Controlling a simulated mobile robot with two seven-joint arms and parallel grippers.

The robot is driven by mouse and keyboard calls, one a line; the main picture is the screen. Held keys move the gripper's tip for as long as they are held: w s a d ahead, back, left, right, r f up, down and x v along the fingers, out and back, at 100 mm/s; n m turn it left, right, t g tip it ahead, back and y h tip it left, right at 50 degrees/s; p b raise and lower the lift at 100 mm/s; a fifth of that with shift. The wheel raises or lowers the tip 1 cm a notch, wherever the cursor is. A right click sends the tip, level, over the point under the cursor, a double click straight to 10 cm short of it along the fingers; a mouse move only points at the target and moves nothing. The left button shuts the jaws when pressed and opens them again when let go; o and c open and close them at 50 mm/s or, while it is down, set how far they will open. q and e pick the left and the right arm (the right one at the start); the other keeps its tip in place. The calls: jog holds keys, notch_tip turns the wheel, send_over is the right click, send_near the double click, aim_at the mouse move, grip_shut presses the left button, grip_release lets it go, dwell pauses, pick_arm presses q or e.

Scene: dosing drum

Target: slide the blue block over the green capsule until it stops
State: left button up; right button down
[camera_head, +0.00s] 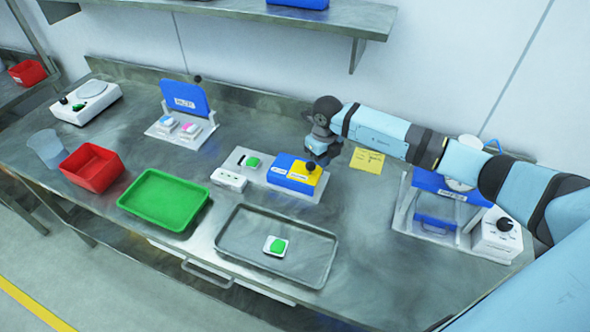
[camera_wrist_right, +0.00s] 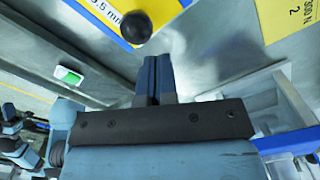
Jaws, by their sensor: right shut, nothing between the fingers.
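The blue block (camera_head: 284,167) sits on a pale base, with a yellow panel and a black ball knob (camera_head: 311,166) at its right end. A green capsule (camera_head: 252,162) lies on the same base, left of the block and uncovered. A second green piece on a white square (camera_head: 277,246) lies in the grey tray. My right gripper (camera_head: 322,158) is beside the knob, at the block's right end. In the right wrist view its fingers (camera_wrist_right: 155,62) are shut and empty, and the knob (camera_wrist_right: 136,27) is just beyond their tips, apart from them. My left gripper is out of view.
The grey tray (camera_head: 227,250) and a green tray (camera_head: 161,225) stand in front. A white socket box (camera_head: 229,180) adjoins the base. A yellow note (camera_head: 367,160) lies right of my gripper. A blue-topped press (camera_head: 437,183) stands farther right. The bench between the note and grey tray is clear.

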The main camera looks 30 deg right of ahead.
aim_at(307, 165)
jog(key=shift+f, duration=0.15)
dwell(0.3)
jog(key=shift+f+b, duration=1.65)
jog(key=shift+f, duration=0.4)
jog(key=shift+w+a, duration=0.35)
jog(key=shift+w, duration=0.05)
jog(key=shift+w+a+b, duration=1)
jog(key=shift+w+a, duration=0.1)
jog(key=shift+w, duration=0.2)
jog(key=shift+w+a+b, duration=0.9)
jog(key=shift+w+a, duration=0.3)
jog(key=shift+w, duration=0.15)
jog(key=shift+w+a+b, duration=0.85)
jog(key=shift+w+a, duration=0.3)
jog(key=shift+w, duration=0.2)
jog(key=shift+s+d, duration=0.1)
